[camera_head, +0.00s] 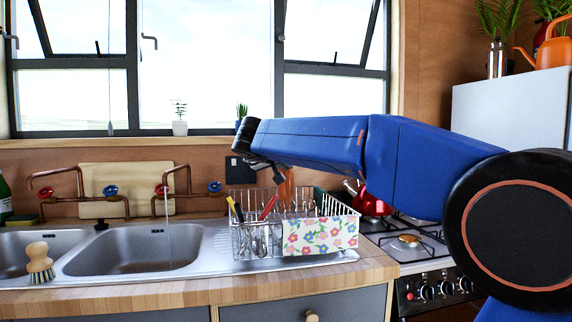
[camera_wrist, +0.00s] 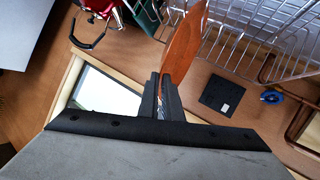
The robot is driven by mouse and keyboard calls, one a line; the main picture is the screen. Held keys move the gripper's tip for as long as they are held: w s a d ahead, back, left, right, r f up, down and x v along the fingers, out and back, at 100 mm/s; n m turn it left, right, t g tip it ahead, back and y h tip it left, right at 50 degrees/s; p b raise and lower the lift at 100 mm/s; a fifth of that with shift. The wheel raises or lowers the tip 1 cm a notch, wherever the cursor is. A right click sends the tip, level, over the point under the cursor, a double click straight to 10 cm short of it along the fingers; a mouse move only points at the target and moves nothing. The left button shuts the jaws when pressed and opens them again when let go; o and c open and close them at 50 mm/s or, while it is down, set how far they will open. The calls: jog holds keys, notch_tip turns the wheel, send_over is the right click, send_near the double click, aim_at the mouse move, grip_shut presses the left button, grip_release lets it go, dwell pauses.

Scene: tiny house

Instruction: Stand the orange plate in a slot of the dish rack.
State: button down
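The orange plate (camera_head: 287,188) is edge-on and roughly upright at the dish rack in the head view. It also shows in the wrist view (camera_wrist: 186,42), with its lower end between my fingers. My gripper (camera_head: 268,166) is above the back of the rack and shut on the plate; its fingers show in the wrist view (camera_wrist: 165,95). The wire dish rack (camera_head: 240,243) stands on the drainboard, and its wires show in the wrist view (camera_wrist: 250,38). The plate's lower edge is partly hidden in the head view, so I cannot tell whether it sits in a slot.
Cutlery, including a red-handled piece (camera_head: 268,207), stands at the rack's left. A floral cloth (camera_head: 320,236) hangs over its front. A red kettle (camera_head: 372,203) and stove are to the right. The sink (camera_head: 135,250) and copper taps are to the left.

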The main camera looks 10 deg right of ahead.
jog(key=shift+f, duration=1.25)
jog(key=c, duration=1.9)
grip_release()
jog(key=shift+o, duration=0.2)
jog(key=v, duration=1.7)
jog(key=shift+s, duration=0.15)
jog(key=shift+a, duration=0.1)
